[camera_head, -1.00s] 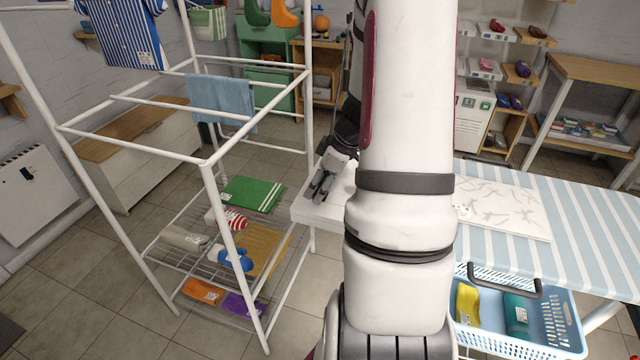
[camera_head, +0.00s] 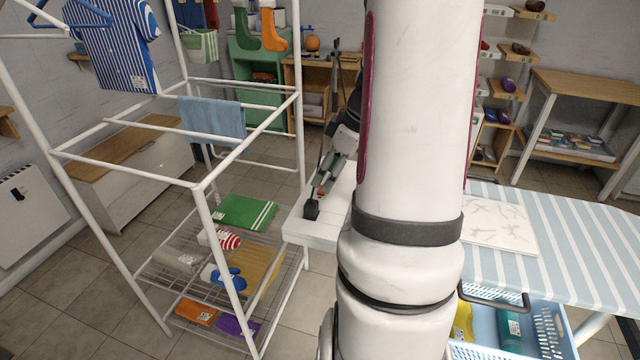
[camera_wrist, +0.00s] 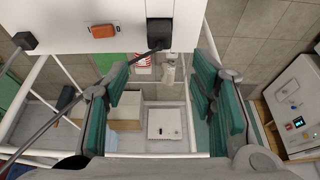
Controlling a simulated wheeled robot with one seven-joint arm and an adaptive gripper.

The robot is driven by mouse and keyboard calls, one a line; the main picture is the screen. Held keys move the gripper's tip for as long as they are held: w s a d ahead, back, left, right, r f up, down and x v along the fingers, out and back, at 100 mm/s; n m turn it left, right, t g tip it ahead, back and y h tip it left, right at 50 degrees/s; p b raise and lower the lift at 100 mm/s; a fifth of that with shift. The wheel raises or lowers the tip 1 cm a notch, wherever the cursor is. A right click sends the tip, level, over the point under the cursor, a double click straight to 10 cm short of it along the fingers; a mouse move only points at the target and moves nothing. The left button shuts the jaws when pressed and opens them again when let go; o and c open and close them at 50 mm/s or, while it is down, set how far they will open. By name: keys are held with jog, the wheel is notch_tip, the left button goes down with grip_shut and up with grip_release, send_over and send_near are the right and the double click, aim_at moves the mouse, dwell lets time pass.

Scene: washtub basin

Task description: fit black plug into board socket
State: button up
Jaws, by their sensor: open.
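A black plug (camera_head: 311,210) stands on the near-left end of the white board (camera_head: 295,231). In the wrist view the black plug (camera_wrist: 160,32) is at the edge of the white board (camera_wrist: 125,12), with a dark cord running from it to the lower left. I cannot tell how deep it sits, and any socket under it is hidden. My gripper (camera_wrist: 160,85) is open and empty, its teal fingers apart and both clear of the plug. In the head view the gripper is partly hidden behind my arm.
An orange-red switch (camera_wrist: 103,31) and another small black block (camera_wrist: 25,41) are on or beside the board. A white drying rack (camera_head: 203,185) stands close on the left. The striped ironing board (camera_head: 570,235) and a blue basket (camera_head: 548,335) are at right.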

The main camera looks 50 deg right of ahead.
jog(key=a+r+m+g, duration=0.1)
jog(key=a+r, duration=0.4)
jog(key=a, duration=0.6)
jog(key=a+r, duration=0.5)
jog(key=a, duration=0.6)
jog(key=s+a+r+m+h, duration=0.1)
jog(key=s+a+r+m, duration=0.1)
jog(key=s+a, duration=0.8)
jog(key=s, duration=0.2)
jog(key=shift+s+m+g+h, duration=0.3)
jog(key=shift+s+m, duration=0.05)
jog(key=shift+m, duration=0.05)
jog(key=shift+r, duration=0.1)
